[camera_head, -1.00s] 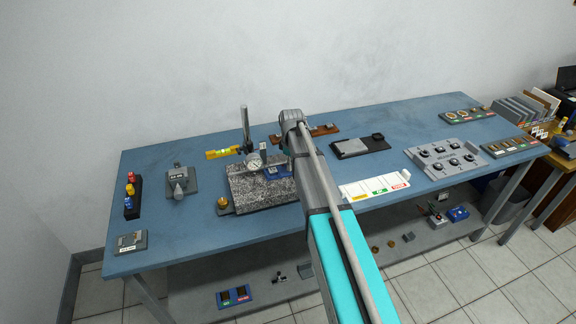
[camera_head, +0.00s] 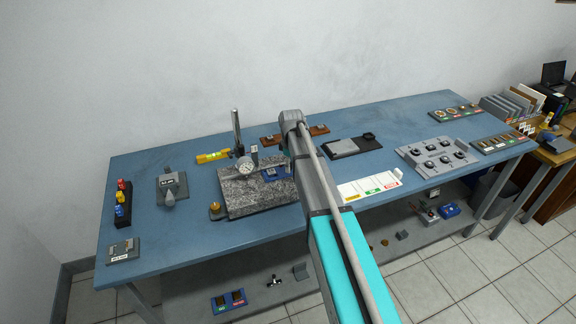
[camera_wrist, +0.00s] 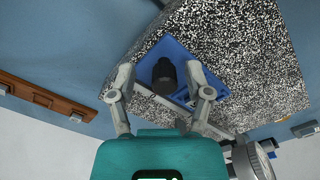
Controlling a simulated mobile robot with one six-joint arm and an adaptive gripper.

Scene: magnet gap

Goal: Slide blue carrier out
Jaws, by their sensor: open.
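The blue carrier (camera_head: 276,174) lies on the speckled granite plate (camera_head: 240,205), near its right side and partly hidden by my arm. In the wrist view, the blue carrier (camera_wrist: 180,50) is flat on the granite, with a dark round post (camera_wrist: 164,76) standing on it. My gripper (camera_wrist: 160,78) is open, with one finger on each side of the post; I see gaps and cannot tell whether either finger touches. In the head view my fingers are hidden behind the arm.
A dial gauge (camera_head: 244,167) on a steel post (camera_head: 236,130) stands close beside the carrier; its round face shows in the wrist view (camera_wrist: 258,160). A brown wooden rack (camera_head: 318,130) lies behind.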

